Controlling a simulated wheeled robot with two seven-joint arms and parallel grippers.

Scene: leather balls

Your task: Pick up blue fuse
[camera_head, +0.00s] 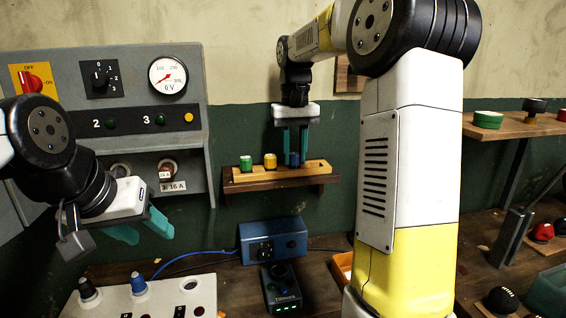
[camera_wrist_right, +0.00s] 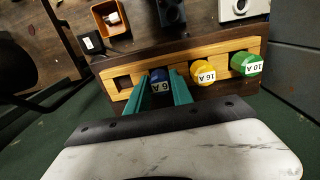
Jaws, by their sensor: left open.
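The blue fuse (camera_head: 294,158), marked 6 A in the right wrist view (camera_wrist_right: 160,82), is in the wooden fuse rack (camera_head: 318,166) on the wall shelf. My right gripper (camera_head: 294,150) points down from above with its teal fingers on both sides of the fuse. The fingers (camera_wrist_right: 162,92) look closed against its sides, with no clear gap. The fuse appears level with its neighbours and still in the rack. My left gripper (camera_head: 143,228) is open and empty above the front-left grey panel.
A yellow 16 A fuse (camera_head: 270,160) and a green 10 A fuse (camera_head: 246,163) stand left of the blue one. An empty square slot (camera_wrist_right: 123,83) shows in the rack. A grey control cabinet (camera_head: 130,135) is at left; a blue box (camera_head: 272,240) sits below.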

